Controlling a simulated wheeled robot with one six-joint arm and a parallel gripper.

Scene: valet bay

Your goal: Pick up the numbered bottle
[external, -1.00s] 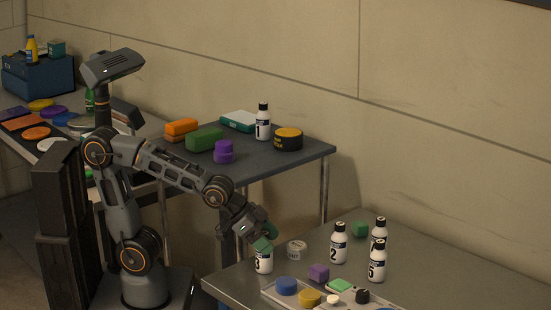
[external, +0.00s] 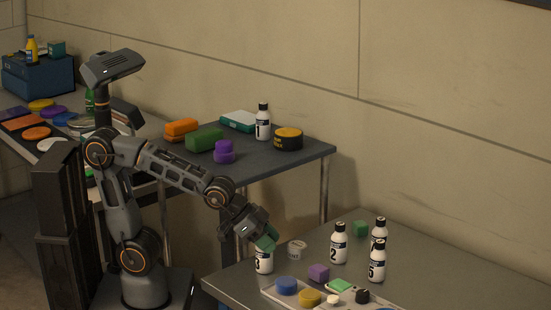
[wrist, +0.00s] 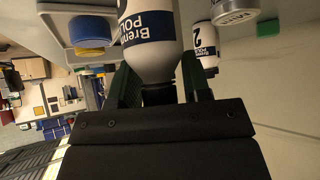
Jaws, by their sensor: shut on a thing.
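A white bottle numbered 3 (external: 264,262), with a dark label, stands upright near the left edge of the front table. My gripper (external: 265,243) is above it with green fingers shut around its top. Other numbered bottles stand apart: bottle 2 (external: 338,245), also in the wrist view (wrist: 203,40), two more at the right (external: 379,229) (external: 377,264), and bottle 1 (external: 263,123) on the rear table.
A small round tin (external: 297,249) stands close right of bottle 3. A purple block (external: 319,272) and a tray with a blue round piece (external: 287,285) lie in front. A green cube (external: 360,228) is farther back. The table's right side is clear.

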